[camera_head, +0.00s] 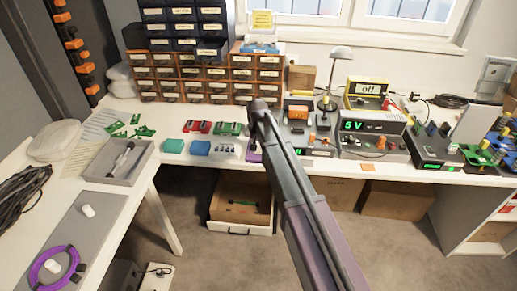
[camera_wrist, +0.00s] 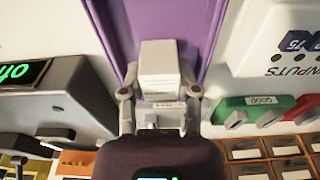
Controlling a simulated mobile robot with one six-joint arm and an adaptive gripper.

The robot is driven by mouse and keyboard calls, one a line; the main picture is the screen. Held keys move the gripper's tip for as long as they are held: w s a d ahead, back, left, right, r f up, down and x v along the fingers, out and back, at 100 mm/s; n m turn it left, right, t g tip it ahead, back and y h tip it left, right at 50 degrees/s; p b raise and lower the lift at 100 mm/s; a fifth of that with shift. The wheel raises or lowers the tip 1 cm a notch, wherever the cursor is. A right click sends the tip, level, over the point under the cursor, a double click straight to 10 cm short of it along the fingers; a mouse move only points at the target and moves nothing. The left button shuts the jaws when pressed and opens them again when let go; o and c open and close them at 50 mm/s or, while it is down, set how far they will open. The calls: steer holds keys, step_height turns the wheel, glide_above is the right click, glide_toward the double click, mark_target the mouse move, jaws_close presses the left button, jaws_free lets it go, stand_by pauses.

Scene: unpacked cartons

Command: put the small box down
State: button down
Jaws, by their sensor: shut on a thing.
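The small white box (camera_wrist: 160,60) is between the two fingers of my gripper (camera_wrist: 158,92), which is shut on it in the wrist view. A purple tray or surface (camera_wrist: 185,20) lies behind the box; whether the box touches it I cannot tell. A purple edge (camera_head: 253,157) also shows on the white bench beside my arm in the head view. My arm hides the box and my fingers in the head view.
A grey instrument reading 5V (camera_head: 370,130) stands to the right. Drawer cabinets (camera_head: 205,75) rise behind. An open drawer (camera_head: 240,205) sits below the bench.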

steer(key=shift+f, duration=0.2)
steer(key=shift+c, duration=1.7)
jaws_free()
steer(key=shift+r, duration=0.1)
steer(key=shift+r, duration=0.15)
step_height(320, 180, up, 12)
steer(key=s+p, duration=0.1)
steer(key=p, duration=1.1)
steer(key=shift+s, duration=0.2)
steer(key=s+d+g, duration=0.1)
steer(key=s+d, duration=2.2)
steer(key=s, duration=0.1)
steer(key=shift+s, duration=0.2)
